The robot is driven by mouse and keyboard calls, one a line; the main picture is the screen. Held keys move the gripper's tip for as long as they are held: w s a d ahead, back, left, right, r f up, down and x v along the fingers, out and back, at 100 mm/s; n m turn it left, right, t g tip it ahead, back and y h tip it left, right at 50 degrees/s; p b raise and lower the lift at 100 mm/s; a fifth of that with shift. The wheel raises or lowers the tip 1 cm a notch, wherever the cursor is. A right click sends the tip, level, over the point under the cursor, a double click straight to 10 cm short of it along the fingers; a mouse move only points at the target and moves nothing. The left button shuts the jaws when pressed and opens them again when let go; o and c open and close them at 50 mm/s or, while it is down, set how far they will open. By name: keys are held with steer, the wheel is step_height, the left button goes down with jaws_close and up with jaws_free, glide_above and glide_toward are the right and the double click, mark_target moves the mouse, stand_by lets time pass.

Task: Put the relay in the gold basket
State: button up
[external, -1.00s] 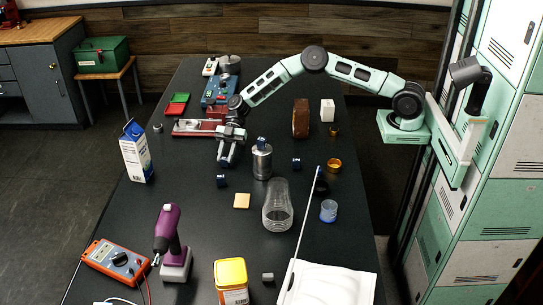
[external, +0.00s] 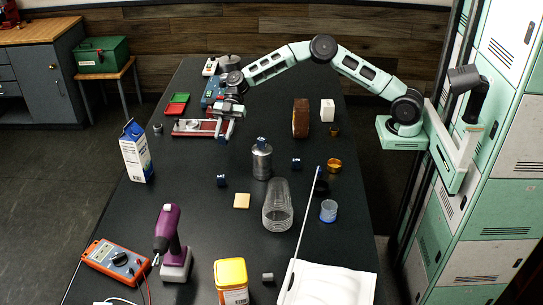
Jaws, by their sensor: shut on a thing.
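My gripper (external: 224,128) is above the red and grey fixture at the far left of the table. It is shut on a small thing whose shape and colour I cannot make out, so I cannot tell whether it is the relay. The gold basket (external: 334,166) looks like a small round gold dish. It stands on the right side of the black table, well to the right of my gripper and nearer the camera. I cannot pick out the relay anywhere else for certain.
A grey canister (external: 262,163) with a blue top stands between my gripper and the gold basket. Small dark blue pieces (external: 221,181) (external: 296,163) lie around it. A clear ribbed jar (external: 278,206) and milk carton (external: 135,152) stand nearer the camera. Red and green trays (external: 176,104) lie behind.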

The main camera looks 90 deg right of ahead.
step_height(320, 180, up, 13)
steer(key=s+a+f+n+g+p, duration=0.1)
steer(key=s+n+g+p, duration=0.5)
steer(key=s, duration=1.3)
steer(key=shift+a+f+g+h+p, duration=0.25)
steer(key=shift+a+p, duration=0.25)
steer(key=shift+p, duration=0.35)
steer(key=s+n+g+h+p, duration=0.1)
steer(key=s, duration=0.5)
steer(key=s+d+r+n+g+h+p, duration=0.1)
steer(key=s+n+g+p, duration=0.1)
steer(key=s, duration=0.5)
steer(key=s+n+g+h+p, duration=0.1)
steer(key=s+n+p, duration=0.1)
steer(key=s, duration=0.5)
steer(key=shift+s+d+r+g, duration=0.1)
steer(key=shift+d+r+g, duration=0.2)
steer(key=shift+d+g, duration=0.05)
steer(key=shift+c, duration=0.2)
glide_above(334, 166)
steer(key=w, duration=0.1)
step_height(334, 166, down, 11)
steer(key=f+b, duration=0.6)
steer(key=f, duration=0.1)
steer(key=f+b, duration=0.3)
steer(key=f, duration=0.1)
steer(key=shift+a+f, duration=0.2)
steer(key=shift+a, duration=0.05)
steer(key=o, duration=1.1)
steer(key=shift+c, duration=0.2)
